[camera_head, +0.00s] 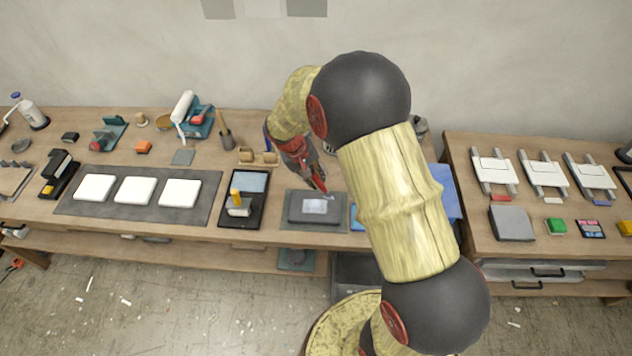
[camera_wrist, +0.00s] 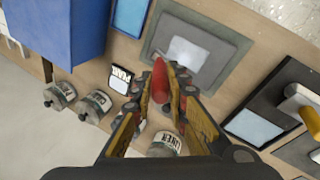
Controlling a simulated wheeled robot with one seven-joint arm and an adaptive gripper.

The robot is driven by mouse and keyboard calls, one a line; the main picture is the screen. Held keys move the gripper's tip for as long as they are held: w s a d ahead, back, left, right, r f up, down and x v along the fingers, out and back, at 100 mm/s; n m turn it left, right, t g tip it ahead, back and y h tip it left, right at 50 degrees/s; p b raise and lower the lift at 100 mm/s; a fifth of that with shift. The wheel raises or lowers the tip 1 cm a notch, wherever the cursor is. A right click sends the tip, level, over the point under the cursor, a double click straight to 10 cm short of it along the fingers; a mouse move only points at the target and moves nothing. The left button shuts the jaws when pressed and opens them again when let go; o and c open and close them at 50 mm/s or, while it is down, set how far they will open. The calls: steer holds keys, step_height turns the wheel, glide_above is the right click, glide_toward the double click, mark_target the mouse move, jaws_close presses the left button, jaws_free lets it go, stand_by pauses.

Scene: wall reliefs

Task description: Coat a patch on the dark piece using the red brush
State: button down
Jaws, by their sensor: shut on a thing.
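The dark piece (camera_head: 296,211) lies on a grey mat (camera_head: 344,222) at the front of the left table. A pale grey, lighter patch (camera_head: 313,206) shows on its top. In the wrist view the dark piece (camera_wrist: 212,66) and its patch (camera_wrist: 187,52) lie beyond my fingertips. My gripper (camera_head: 309,169) is shut on the red brush (camera_head: 319,184), tilted down toward the piece's right side. The red brush handle (camera_wrist: 160,82) also shows between the fingers (camera_wrist: 168,84) in the wrist view. I cannot tell whether the bristles touch the surface.
A black tray (camera_head: 229,217) with a yellow-handled tool stands left of the mat. Further left, white tiles (camera_head: 136,190) lie on a dark mat. Labelled jars (camera_wrist: 94,105) stand behind the gripper near a blue block (camera_wrist: 62,28). My arm hides the table's right part.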

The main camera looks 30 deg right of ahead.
steer(key=shift+d+r+p, duration=0.15)
steer(key=shift+r+p, duration=0.25)
steer(key=shift+r, duration=0.5)
steer(key=shift+r+p, duration=0.8)
steer(key=shift+r, duration=0.8)
